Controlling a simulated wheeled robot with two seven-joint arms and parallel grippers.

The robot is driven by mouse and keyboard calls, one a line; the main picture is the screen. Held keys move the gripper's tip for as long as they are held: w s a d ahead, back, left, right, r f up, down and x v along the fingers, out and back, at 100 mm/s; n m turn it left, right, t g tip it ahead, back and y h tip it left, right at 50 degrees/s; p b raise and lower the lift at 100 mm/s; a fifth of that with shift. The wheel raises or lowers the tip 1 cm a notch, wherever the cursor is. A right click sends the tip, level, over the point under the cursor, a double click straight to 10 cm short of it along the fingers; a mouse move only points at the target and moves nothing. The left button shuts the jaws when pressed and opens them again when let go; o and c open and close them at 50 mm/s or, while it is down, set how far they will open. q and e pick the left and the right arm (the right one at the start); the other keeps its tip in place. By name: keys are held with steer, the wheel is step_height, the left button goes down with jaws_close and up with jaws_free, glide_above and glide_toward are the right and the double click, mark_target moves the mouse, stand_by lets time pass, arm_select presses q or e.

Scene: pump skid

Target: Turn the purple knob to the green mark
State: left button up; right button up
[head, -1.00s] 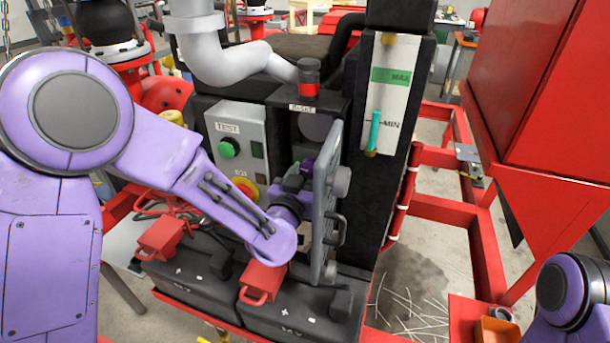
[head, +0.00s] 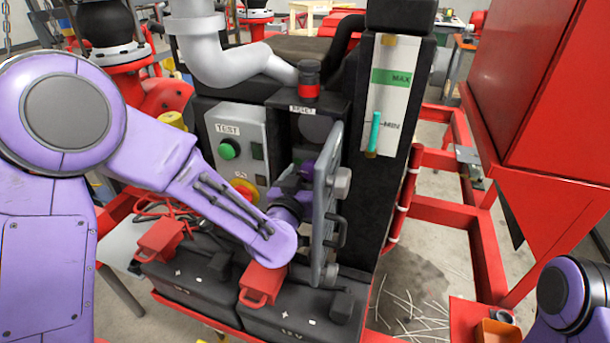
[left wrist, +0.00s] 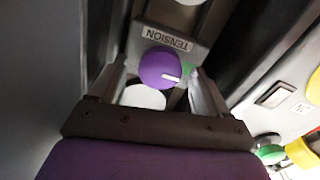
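The purple knob (left wrist: 158,68) sits under a plate marked TENSION (left wrist: 167,39). It bears a white pointer line (left wrist: 172,77) directed to the right in the left wrist view. The green mark (left wrist: 186,70) shows just right of the knob, partly hidden by a finger. My left gripper (left wrist: 160,75) is open, with one finger on each side of the knob and a gap visible on both sides. In the head view the knob (head: 307,168) is partly hidden behind the grey open door and my left gripper (head: 289,181). My right gripper is out of view; only its arm shows.
A TEST box (head: 240,132) with a green button is to the left. Black batteries (head: 290,310) with red clamps lie below my forearm. A level gauge (head: 386,100) is right.

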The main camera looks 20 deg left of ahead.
arm_select(q)
steer(key=shift+s, duration=0.15)
steer(key=s+p, duration=0.8)
steer(key=s, duration=0.2)
steer(key=shift+s+a, duration=0.2)
steer(key=shift+w, duration=0.1)
